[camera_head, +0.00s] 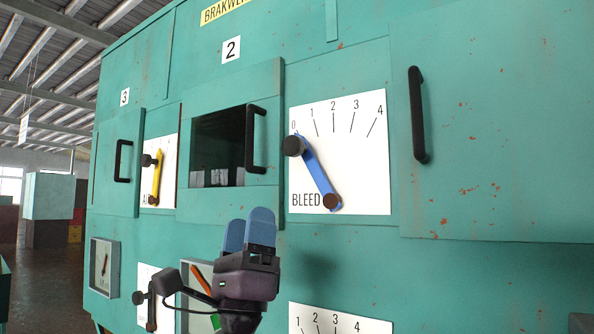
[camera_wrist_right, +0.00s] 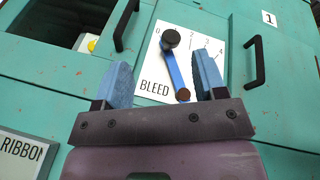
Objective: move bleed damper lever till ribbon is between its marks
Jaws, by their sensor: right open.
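The bleed lever (camera_head: 318,177) is a blue bar with a black knob (camera_head: 294,146) and a brown pivot at its lower right. It leans up-left on a white BLEED plate (camera_head: 362,180), its knob just under the 0 of the 0-to-4 scale. My right gripper (camera_head: 248,228) is below and left of the plate, open and empty. In the right wrist view the lever (camera_wrist_right: 173,70) shows beyond and between the blue fingers, apart from them. A RIBBON plate (camera_wrist_right: 20,152) is cut off at lower left there. In the head view a dial with an orange needle (camera_head: 203,278) is partly hidden by my gripper.
An open bay (camera_head: 218,150) with a black-handled sliding door (camera_head: 270,100) is left of the plate. Another black handle (camera_head: 418,115) stands out at right. A yellow lever (camera_head: 156,183) is further left. Another scale plate (camera_head: 338,322) is below.

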